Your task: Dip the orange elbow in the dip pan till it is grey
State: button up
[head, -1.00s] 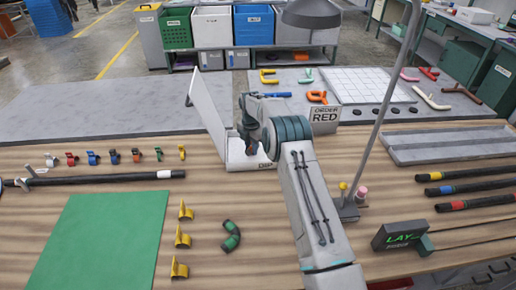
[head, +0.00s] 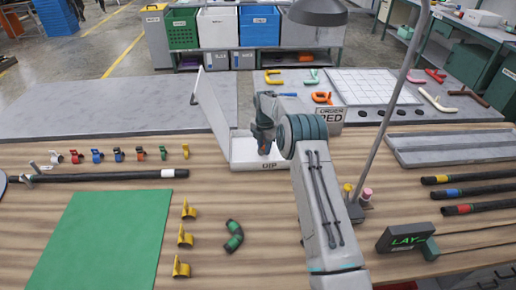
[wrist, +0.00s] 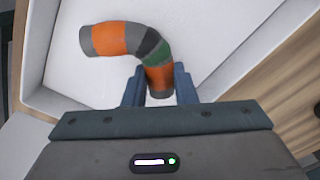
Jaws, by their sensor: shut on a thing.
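My gripper (head: 265,143) is shut on the elbow (wrist: 114,39), a bent tube that also shows as a small orange bit in the head view. In the wrist view my gripper (wrist: 160,88) grips one leg. The elbow has orange sections, a dark grey and green middle, and grey ends. It is over or in the white dip pan (head: 246,164), which is labelled DIP; I cannot tell if it touches the floor of the pan. The pan's lid or tall white panel (head: 212,106) stands tilted at its left.
A lamp pole (head: 385,125) rises right of my arm. A green mat (head: 100,240), yellow clips (head: 184,238) and a green-black elbow (head: 233,236) lie in front. The grey slab (head: 110,108) at left is clear.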

jog(key=shift+d, duration=2.9)
jog(key=shift+a+b, duration=0.5)
jog(key=shift+a, duration=4.55)
jog(key=shift+d, duration=0.1)
jog(key=shift+d+b, duration=0.35)
jog(key=shift+d, duration=4.6)
